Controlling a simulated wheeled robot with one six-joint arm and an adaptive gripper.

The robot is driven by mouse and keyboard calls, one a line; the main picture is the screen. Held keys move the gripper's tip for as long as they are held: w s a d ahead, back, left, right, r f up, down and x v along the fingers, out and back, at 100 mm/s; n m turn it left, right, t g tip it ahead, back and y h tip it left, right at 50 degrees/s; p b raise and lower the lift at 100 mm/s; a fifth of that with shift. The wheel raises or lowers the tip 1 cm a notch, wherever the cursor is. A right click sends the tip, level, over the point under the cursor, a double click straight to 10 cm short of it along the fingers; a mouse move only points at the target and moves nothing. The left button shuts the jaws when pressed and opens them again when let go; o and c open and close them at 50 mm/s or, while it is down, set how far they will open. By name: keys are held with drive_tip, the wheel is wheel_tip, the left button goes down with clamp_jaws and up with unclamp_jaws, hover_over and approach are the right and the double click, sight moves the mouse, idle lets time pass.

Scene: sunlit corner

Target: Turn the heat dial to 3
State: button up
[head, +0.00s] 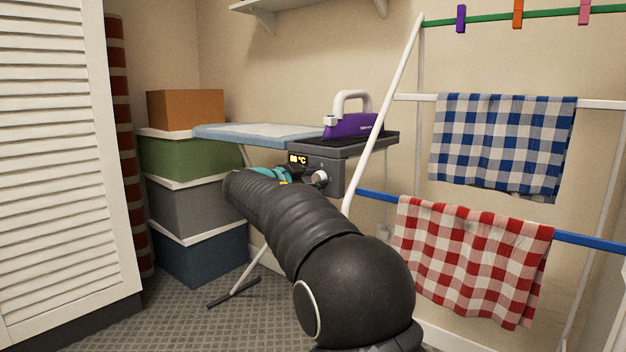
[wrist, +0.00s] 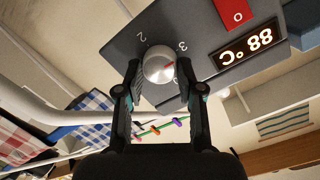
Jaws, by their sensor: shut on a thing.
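The heat dial (wrist: 158,66) is a round silver knob on a grey control box (wrist: 120,45) in the wrist view. Its red mark is on the right side of the knob, just below the 3 (wrist: 183,47). The 2 (wrist: 143,37) is above left; another figure at lower right is mostly hidden by a finger. My gripper (wrist: 159,70) is shut on the dial, one finger on each side. In the head view the dial (head: 320,178) shows on the box under the iron (head: 350,125); my arm hides most of the gripper.
A lit temperature display (wrist: 246,47) and a red switch (wrist: 237,14) are beside the dial. The ironing board (head: 240,131) extends left. A drying rack (head: 385,90) with checked cloths stands close on the right. Stacked boxes (head: 190,160) stand behind left.

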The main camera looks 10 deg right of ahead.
drive_tip(key=o, duration=1.2)
drive_tip(key=shift+c, duration=0.2)
drive_tip(key=v, duration=1.2)
